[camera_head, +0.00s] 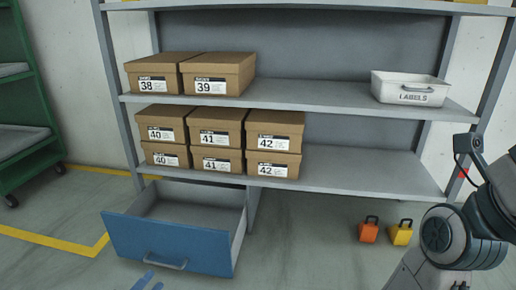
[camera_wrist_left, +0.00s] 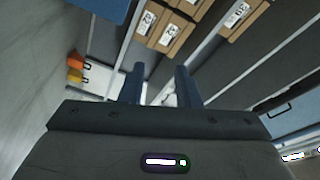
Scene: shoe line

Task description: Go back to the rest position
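My left gripper (camera_head: 151,283) shows only as blue fingertips at the bottom edge of the head view, in front of the open blue drawer (camera_head: 170,243). In the left wrist view, its two fingers (camera_wrist_left: 159,85) stand apart with nothing held between them. My right arm (camera_head: 465,235) enters at the lower right of the head view, in front of the shelf's right end. Its gripper fingers are out of the picture.
A grey shelf rack (camera_head: 330,165) holds several brown shoe boxes (camera_head: 217,72) and a white LABELS bin (camera_head: 408,88). Orange (camera_head: 369,230) and yellow (camera_head: 401,233) padlock-shaped items stand on the floor. The drawer juts out below. A green rack (camera_head: 22,120) stands left.

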